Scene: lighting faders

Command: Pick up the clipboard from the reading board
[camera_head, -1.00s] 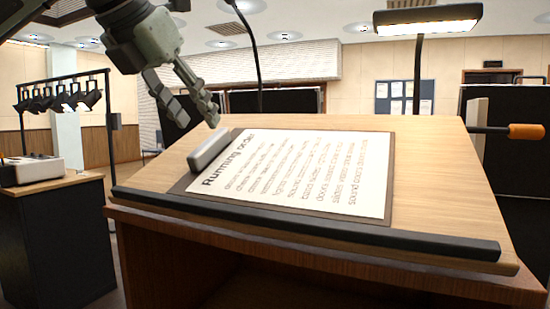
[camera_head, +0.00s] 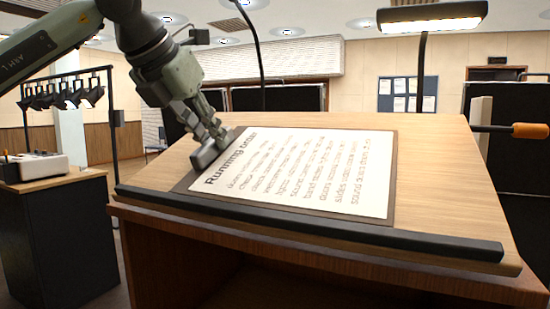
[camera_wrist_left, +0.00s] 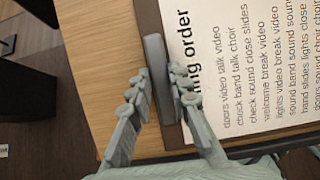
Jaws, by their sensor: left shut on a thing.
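The clipboard lies on the sloping wooden reading board (camera_head: 440,180), its brown backing (camera_head: 393,205) under a white sheet (camera_head: 300,172) headed "Running order". Its grey clip bar (camera_head: 205,156) runs along the left edge. My left gripper (camera_head: 212,140) reaches down from the upper left and is shut on the clip bar. In the left wrist view the two fingers (camera_wrist_left: 160,90) stand on either side of the grey bar (camera_wrist_left: 158,60), and the sheet (camera_wrist_left: 235,60) lies to the right. My right gripper is not in view.
A black ledge (camera_head: 310,225) runs along the board's front edge. A lamp (camera_head: 432,17) hangs over its back right, and a thin gooseneck stem (camera_head: 258,60) rises behind it. An orange-ended handle (camera_head: 527,130) sticks out at right. A dark stand with a console (camera_head: 35,166) is at left.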

